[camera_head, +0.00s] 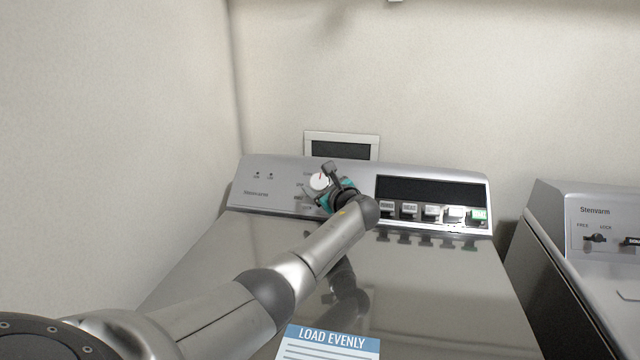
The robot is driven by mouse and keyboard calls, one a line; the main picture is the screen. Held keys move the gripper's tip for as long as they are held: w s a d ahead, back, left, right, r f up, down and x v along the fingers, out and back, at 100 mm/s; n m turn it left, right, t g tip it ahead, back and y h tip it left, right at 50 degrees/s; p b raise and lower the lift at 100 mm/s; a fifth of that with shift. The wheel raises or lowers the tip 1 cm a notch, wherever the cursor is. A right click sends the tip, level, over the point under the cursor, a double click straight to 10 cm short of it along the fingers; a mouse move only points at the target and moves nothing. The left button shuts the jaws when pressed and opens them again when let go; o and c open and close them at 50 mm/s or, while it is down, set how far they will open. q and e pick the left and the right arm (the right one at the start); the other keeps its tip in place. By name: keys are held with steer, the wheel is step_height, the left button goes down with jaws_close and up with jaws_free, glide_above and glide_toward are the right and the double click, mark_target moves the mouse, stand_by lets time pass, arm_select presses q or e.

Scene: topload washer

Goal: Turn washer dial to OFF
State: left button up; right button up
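The washer (220,270) stands in front of me with its lid down and a grey control panel (272,195) along the back. How far the fingers are open is too small to tell. The dial's lettering is too small to read. My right gripper is not in view.
Several push buttons (431,212) and a dark display (430,191) are right of the dial. A label reading LOAD EVENLY (330,340) lies on the lid. A second machine (590,235) stands at right. A wall (110,130) is close on the left.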

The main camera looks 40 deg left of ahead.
arm_select(q)
steer(key=shift+o, duration=1.3)
steer(key=shift+s+d+r, duration=0.1)
steer(key=shift+s+d, duration=0.05)
steer(key=shift+d, duration=0.3)
steer(key=p+v, duration=0.4)
steer(key=v, duration=1)
steer(key=shift+s+d+r, duration=0.1)
steer(key=shift+r, duration=0.05)
